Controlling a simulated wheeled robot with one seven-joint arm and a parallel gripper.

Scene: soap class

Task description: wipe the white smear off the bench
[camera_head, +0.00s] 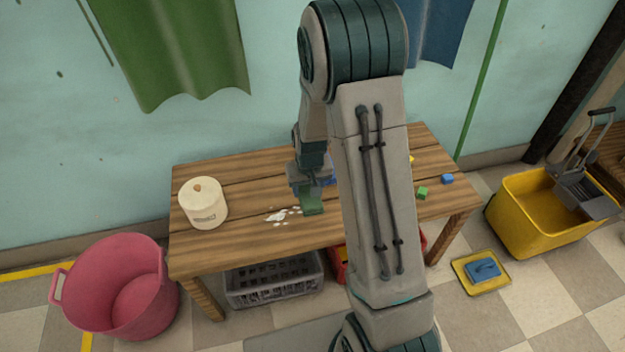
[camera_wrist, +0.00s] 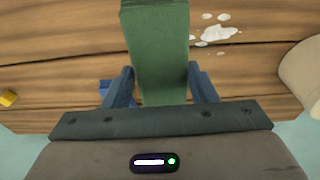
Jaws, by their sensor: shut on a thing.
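The white smear (camera_head: 281,215) lies on the wooden bench (camera_head: 250,240), a main patch with several small spots around it. It also shows in the wrist view (camera_wrist: 217,33), to the right of the green block-shaped thing. My gripper (camera_head: 308,187) is shut on this green thing (camera_head: 311,204), perhaps a sponge or cloth, just right of the smear. In the wrist view the green thing (camera_wrist: 157,50) sits between both fingers and extends away from them. I cannot tell whether it touches the bench top. My arm hides part of the bench.
A cream lidded pot (camera_head: 203,204) stands left of the smear. A green block (camera_head: 421,193) and a blue block (camera_head: 447,179) lie on the bench's right. A grey crate (camera_head: 273,283) is underneath. A pink tub (camera_head: 120,287) and yellow bucket (camera_head: 543,214) stand beside the bench.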

